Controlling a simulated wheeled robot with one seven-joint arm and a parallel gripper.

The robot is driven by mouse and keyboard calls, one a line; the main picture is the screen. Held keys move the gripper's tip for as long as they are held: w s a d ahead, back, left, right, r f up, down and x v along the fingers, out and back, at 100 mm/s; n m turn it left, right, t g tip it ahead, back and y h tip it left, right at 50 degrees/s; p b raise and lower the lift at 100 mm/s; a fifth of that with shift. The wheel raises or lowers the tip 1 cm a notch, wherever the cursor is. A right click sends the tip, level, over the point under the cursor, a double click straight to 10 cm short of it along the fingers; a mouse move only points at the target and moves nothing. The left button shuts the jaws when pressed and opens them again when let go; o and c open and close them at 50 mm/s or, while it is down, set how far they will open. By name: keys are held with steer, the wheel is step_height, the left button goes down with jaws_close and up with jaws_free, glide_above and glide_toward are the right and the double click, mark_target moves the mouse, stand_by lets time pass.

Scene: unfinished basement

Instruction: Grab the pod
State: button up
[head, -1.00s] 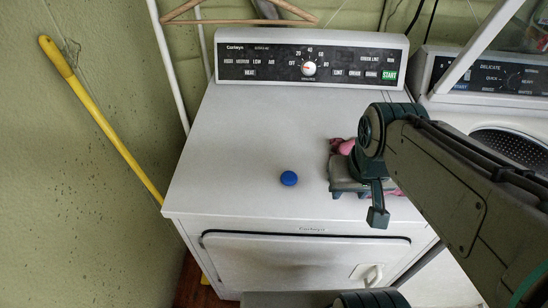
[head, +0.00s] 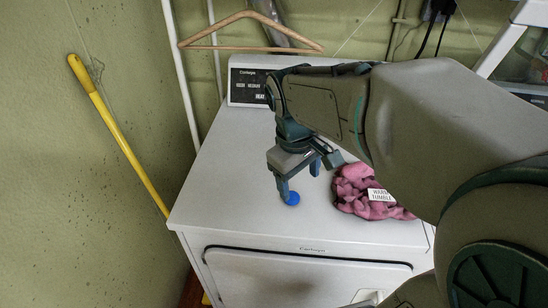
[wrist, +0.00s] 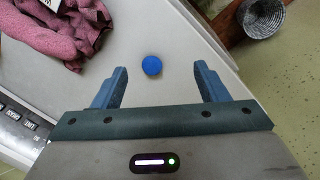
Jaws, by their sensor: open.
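The pod is a small round blue piece (head: 292,198) on the white top of the dryer (head: 225,190). In the wrist view the pod (wrist: 152,66) lies just beyond the fingertips and between their lines, with bare white surface around it. My gripper (head: 300,178) is open and empty above the dryer top, pointing down. In the head view one fingertip overlaps the pod's edge, and I cannot tell whether they touch. In the wrist view my gripper (wrist: 160,80) shows both blue fingers spread wide.
A pink cloth (head: 362,192) with a white tag lies right of the pod. The control panel (head: 248,85) stands at the dryer's back. A wooden hanger (head: 250,32) and a yellow pole (head: 120,140) are beyond. A silvery round container (wrist: 263,18) is on the floor.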

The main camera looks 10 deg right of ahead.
steer(key=w+a+n+g+h, duration=0.1)
steer(key=w+a+n+g, duration=0.1)
steer(key=w+n, duration=0.5)
glide_toward(294, 201)
steer(key=shift+s+d+f+m, duration=0.2)
steer(key=shift+s+f+m, duration=0.1)
steer(key=shift+s+f, duration=0.3)
steer(key=f, duration=0.4)
steer(key=shift+w+d+f, duration=0.15)
steer(key=shift+w+d, duration=0.1)
steer(key=shift+d+f, duration=0.1)
steer(key=shift+f, duration=0.3)
steer(key=c, duration=1)
